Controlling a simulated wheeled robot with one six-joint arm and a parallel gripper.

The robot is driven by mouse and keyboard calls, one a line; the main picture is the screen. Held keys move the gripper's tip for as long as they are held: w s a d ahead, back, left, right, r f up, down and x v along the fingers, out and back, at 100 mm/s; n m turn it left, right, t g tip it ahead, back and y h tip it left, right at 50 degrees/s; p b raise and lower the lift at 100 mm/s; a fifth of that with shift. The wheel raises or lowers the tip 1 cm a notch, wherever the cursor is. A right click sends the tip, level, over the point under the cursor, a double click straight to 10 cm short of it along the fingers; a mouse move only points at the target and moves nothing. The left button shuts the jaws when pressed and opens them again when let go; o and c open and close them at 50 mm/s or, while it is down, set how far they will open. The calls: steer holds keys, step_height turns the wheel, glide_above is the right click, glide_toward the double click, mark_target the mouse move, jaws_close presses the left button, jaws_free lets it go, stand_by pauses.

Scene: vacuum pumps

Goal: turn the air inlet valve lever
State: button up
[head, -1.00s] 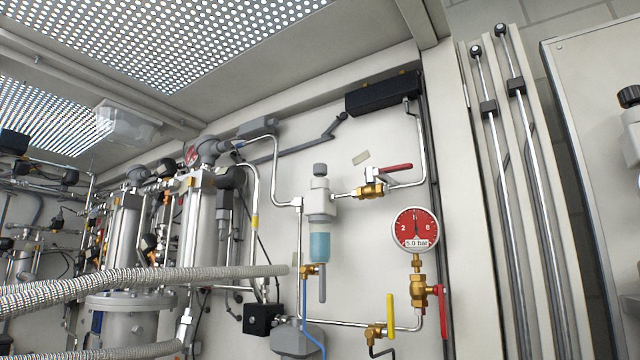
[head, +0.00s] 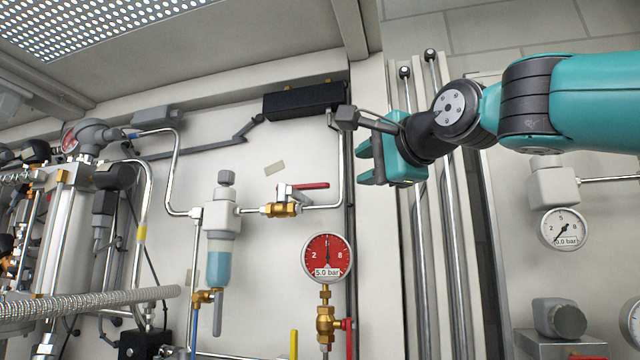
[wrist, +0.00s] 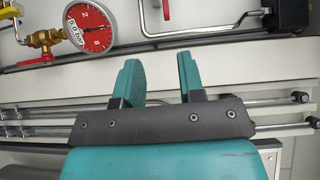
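A brass valve (head: 281,209) with a red lever (head: 310,186) lying about level sits on the upper pipe in the head view. A lower brass valve (head: 325,322) under the red gauge has a red lever (head: 349,338) hanging down. The wrist view shows this lower red lever (wrist: 35,61) at the left and a red tip (wrist: 167,10) at the top. The frames do not label which is the air inlet lever. My gripper (head: 366,163) is right of and above the upper lever, apart from it. Its two fingers (wrist: 158,75) are spread and empty.
A red gauge (head: 327,258) reading 5.0 bar is below the upper lever. A black box (head: 303,101) is on the wall above. A clear-bowled filter (head: 219,250) is left of the upper valve. Vertical rods (head: 450,220) run behind and below my gripper.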

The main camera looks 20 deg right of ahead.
mark_target(321, 184)
steer(key=p+x, duration=0.2)
steer(key=x, duration=0.3)
steer(key=p+x, duration=0.3)
steer(key=x, duration=0.2)
steer(key=r+p+x, duration=0.1)
steer(key=p+x, duration=0.1)
steer(key=x, duration=0.4)
steer(key=shift+w+d+r, duration=0.1)
steer(key=shift+w+d, duration=0.1)
steer(key=shift+w+a+p, duration=0.1)
steer(key=shift+w+p, duration=0.2)
steer(key=shift+w, duration=0.1)
jaws_close()
